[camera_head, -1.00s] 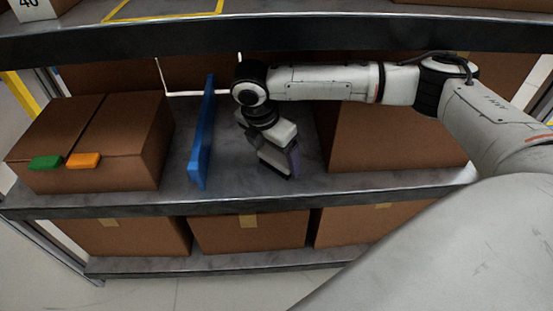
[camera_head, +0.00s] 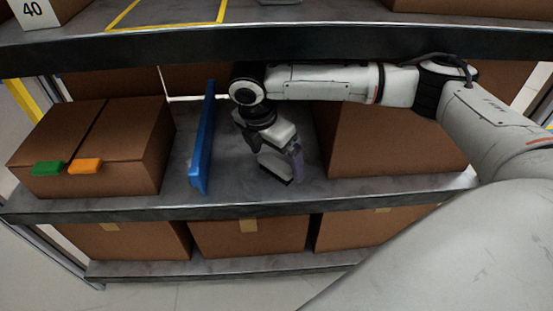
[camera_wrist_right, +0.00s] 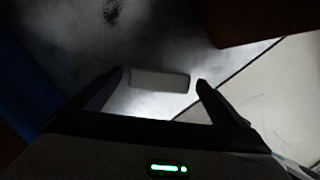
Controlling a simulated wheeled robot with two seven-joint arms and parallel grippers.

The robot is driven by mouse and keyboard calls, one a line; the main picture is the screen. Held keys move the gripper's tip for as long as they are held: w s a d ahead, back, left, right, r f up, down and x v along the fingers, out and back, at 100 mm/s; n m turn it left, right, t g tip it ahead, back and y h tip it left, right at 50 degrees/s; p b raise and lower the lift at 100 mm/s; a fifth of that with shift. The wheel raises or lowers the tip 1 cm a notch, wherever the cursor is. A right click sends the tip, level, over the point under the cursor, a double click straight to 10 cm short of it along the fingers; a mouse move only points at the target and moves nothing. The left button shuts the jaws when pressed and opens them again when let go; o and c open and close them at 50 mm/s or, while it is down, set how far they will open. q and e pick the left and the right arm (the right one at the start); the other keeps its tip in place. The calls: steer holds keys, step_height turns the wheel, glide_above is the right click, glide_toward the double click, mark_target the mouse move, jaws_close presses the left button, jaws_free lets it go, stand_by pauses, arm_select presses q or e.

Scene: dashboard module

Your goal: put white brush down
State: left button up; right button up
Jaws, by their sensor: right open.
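My right gripper (camera_head: 278,163) is low over the middle shelf, between the blue divider and the large box on the right. Its fingers are spread. In the right wrist view, a pale rectangular block (camera_wrist_right: 160,80), likely the white brush, lies between and just beyond the open fingertips (camera_wrist_right: 161,84), close to the shelf's front edge. I cannot tell whether a finger touches it. The brush cannot be made out in the head view, where the gripper covers that spot. My left gripper is not in view.
The blue upright divider (camera_head: 203,138) stands left of my gripper. A large brown box (camera_head: 385,140) stands to the right. A box (camera_head: 90,150) with green and orange tags is at the left. The upper shelf's edge (camera_head: 330,43) runs above my arm. Bare shelf (camera_head: 235,190) shows around the gripper.

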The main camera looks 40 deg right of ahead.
steer(key=v, duration=0.3)
steer(key=shift+p, duration=0.35)
steer(key=s+a+p, duration=0.2)
steer(key=a, duration=0.9)
steer(key=shift+s+a, duration=0.35)
steer(key=shift+s, duration=0.05)
steer(key=shift+s+f, duration=0.1)
